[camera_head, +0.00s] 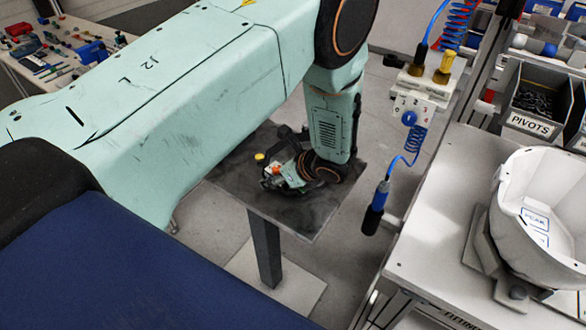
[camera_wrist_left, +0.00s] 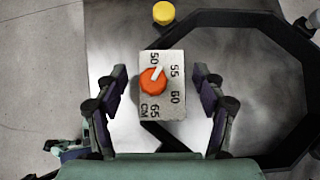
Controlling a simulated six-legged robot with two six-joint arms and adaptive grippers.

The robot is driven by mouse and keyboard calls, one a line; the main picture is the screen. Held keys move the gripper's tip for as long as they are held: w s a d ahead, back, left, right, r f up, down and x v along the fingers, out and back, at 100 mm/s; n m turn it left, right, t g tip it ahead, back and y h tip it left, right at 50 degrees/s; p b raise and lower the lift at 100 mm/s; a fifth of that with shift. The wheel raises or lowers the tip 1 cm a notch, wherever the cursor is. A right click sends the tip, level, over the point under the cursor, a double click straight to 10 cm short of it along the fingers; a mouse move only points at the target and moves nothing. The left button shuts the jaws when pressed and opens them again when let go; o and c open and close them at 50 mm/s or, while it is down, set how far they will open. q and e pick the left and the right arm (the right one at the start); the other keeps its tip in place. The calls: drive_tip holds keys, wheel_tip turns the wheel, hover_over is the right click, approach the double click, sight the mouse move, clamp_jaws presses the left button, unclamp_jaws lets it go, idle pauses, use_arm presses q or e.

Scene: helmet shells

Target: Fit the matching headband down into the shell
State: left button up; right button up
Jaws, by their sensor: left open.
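The white helmet shell (camera_head: 535,215) sits open side up on a grey stand at the right of the head view, with printed labels inside. The headband is a black angular band (camera_wrist_left: 235,18) on the dark pedestal top. It carries a pale grey size block (camera_wrist_left: 174,107) with an orange knob (camera_wrist_left: 153,80) and numbers from 50 to 65 CM. My left gripper (camera_wrist_left: 161,85) is open, its fingers on either side of the size block, with visible gaps to it. In the head view my left wrist largely hides the headband. My right gripper is not in view.
The dark square pedestal top (camera_head: 305,222) stands on one post, apart from the white workbench (camera_head: 445,225) holding the shell. A blue coiled air hose and tool (camera_head: 376,205) hang between them. A PIVOTS bin (camera_head: 535,105) stands behind the shell.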

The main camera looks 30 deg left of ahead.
use_arm(q)
drive_tip(key=shift+w+d, duration=0.15)
drive_tip(key=shift+c, duration=1)
drive_tip(key=shift+s+r, duration=0.1)
drive_tip(key=shift+s, duration=0.2)
drive_tip(key=c, duration=0.6)
drive_tip(key=shift+w, duration=0.2)
drive_tip(key=c, duration=0.5)
drive_tip(key=shift+s, duration=0.1)
drive_tip(key=shift+c, duration=0.5)
